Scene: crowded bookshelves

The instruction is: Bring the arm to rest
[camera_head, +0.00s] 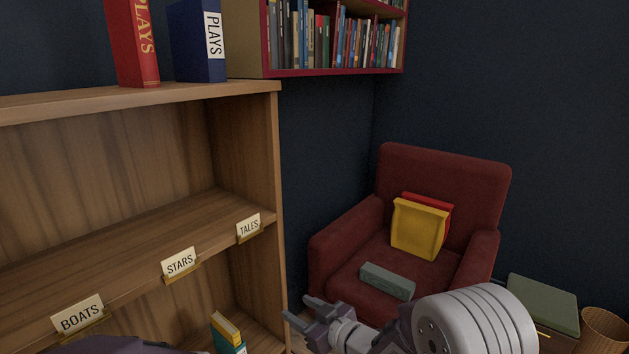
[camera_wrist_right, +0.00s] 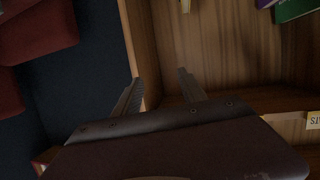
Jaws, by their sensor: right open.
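My right gripper (camera_head: 300,309) is at the lower middle of the head view, in front of the bookcase's right end and left of the red armchair (camera_head: 445,175). Its two fingers are spread with nothing between them. In the right wrist view my right gripper (camera_wrist_right: 159,78) also shows open and empty, with the bookcase's side edge (camera_wrist_right: 136,50) beyond the fingers. I see no contact with the bookcase. My left gripper does not show.
The wooden bookcase (camera_head: 150,250) has a bare middle shelf with labels BOATS (camera_head: 80,316), STARS (camera_head: 180,263) and TALES (camera_head: 249,228). A yellow and teal book pair (camera_head: 228,335) sits lower. Two PLAYS books stand on top. A wicker basket (camera_head: 605,330) is at right.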

